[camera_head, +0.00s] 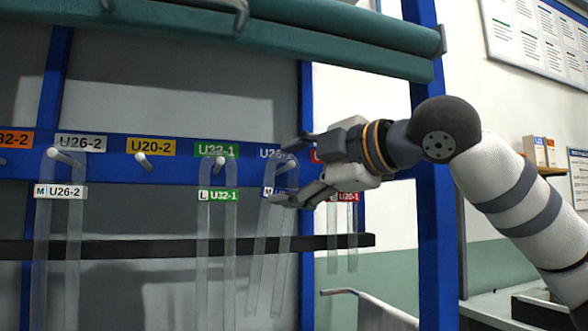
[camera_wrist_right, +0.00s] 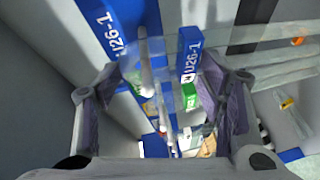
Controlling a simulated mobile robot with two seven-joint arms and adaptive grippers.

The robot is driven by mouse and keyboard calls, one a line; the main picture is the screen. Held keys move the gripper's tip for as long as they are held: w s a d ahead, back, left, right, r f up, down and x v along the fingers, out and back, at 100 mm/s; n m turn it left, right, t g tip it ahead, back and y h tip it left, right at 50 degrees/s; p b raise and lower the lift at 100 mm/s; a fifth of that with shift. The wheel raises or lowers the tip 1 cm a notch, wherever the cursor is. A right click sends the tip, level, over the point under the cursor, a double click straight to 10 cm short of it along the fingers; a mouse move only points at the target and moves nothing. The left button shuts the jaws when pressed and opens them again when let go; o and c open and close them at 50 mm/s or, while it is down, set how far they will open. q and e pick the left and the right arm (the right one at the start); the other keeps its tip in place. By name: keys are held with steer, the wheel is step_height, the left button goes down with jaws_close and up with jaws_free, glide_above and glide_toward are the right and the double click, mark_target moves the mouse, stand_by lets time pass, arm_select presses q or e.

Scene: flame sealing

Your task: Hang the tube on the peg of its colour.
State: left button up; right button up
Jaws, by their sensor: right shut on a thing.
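A clear tube (camera_head: 256,262) with a blue U26-1 tag (camera_wrist_right: 190,55) hangs slanted at my right gripper (camera_head: 288,174). The right gripper is shut on its upper part, with one finger above and one below in the head view. The blue-labelled U26-1 peg (camera_wrist_right: 147,76) shows between the fingers in the wrist view, close to the tube's bend. I cannot tell for sure whether the loop is around the peg. The matching blue label (camera_wrist_right: 108,25) is on the rail above the peg, partly hidden by the gripper in the head view. My left gripper is not in view.
Tubes hang on the white U26-2 peg (camera_head: 62,157), the green U32-1 peg (camera_head: 219,163) and at the red-tagged U20-1 place (camera_head: 348,197). The yellow U20-2 peg (camera_head: 143,160) is bare. A dark bar (camera_head: 150,246) crosses below; a blue post (camera_head: 432,230) stands right.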

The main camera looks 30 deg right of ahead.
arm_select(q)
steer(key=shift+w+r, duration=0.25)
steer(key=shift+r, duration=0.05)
arm_select(e)
steer(key=shift+w+d, duration=0.1)
steer(key=shift+w, duration=0.1)
